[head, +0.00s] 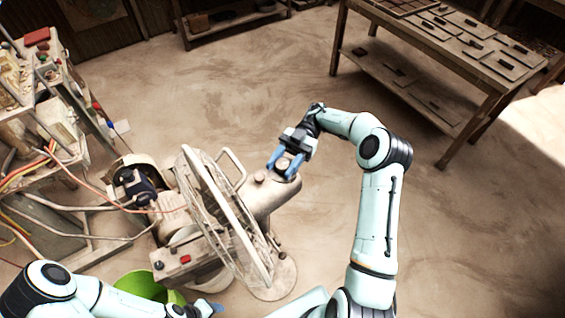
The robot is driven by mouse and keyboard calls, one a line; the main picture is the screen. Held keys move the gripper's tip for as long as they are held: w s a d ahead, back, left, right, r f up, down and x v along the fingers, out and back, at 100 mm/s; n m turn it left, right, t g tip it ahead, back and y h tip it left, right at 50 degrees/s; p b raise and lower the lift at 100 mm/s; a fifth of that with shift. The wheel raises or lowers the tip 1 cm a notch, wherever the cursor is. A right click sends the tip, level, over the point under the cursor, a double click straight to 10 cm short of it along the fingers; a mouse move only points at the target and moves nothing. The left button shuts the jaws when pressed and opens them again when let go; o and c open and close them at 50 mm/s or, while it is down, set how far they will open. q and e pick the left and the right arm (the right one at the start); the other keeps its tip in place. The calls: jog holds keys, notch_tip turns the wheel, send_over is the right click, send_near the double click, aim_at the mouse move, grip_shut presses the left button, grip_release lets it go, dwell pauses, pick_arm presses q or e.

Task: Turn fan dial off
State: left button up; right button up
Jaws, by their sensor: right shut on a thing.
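A dusty beige fan stands on the floor on a round base, with its wire cage (222,215) facing left and its motor housing (268,195) behind it on the right. My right gripper (284,167) is at the rear end of the housing, its blue fingers pointing down, shut on the fan dial (285,172). The fingers partly hide the dial, and its setting cannot be read. A small knob (259,177) sits on top of the housing beside the fingers. My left gripper (207,307) shows low in the view, near a green bucket; its finger opening is unclear.
The green bucket (140,284) stands below a machine with a red button (186,259), left of the fan. Cables hang from a cluttered bench (55,125) on the left. A wooden table (440,40) with tiles stands at the upper right. The floor between is clear.

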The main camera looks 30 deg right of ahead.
aim_at(283, 164)
jog(key=o, duration=1)
jog(key=shift+c, duration=0.2)
jog(key=shift+r, duration=0.15)
notch_tip(283, 164, up, 20)
